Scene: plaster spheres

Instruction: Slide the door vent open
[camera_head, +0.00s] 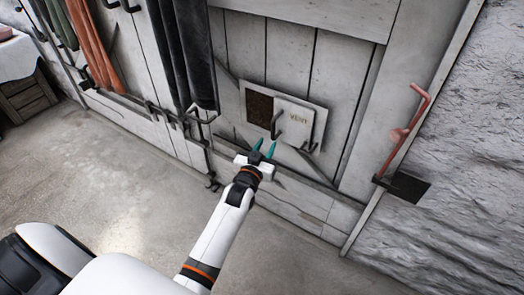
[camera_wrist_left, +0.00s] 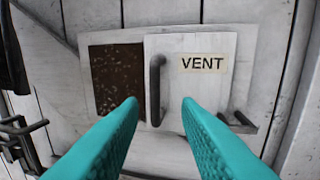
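The door vent is a white sliding panel (camera_head: 295,123) with a "VENT" label and a dark vertical handle (camera_head: 276,125), set in a pale frame on the wooden door. A dark brown grille (camera_head: 259,109) shows left of the panel. In the left wrist view the panel (camera_wrist_left: 205,88), handle (camera_wrist_left: 157,90) and grille (camera_wrist_left: 115,75) fill the middle. My left gripper (camera_head: 264,148) has teal fingers, spread apart and empty, just below and in front of the vent. In the left wrist view the handle appears between the fingertips (camera_wrist_left: 160,104), apart from them. My right gripper is not in view.
Dark, orange and green cloths (camera_head: 88,45) hang at the left of the door. A red lever (camera_head: 402,130) sits on the right door edge beside the rough wall (camera_head: 460,170). Black hooks (camera_head: 160,115) stick out left of the vent. The floor (camera_head: 130,175) is clear.

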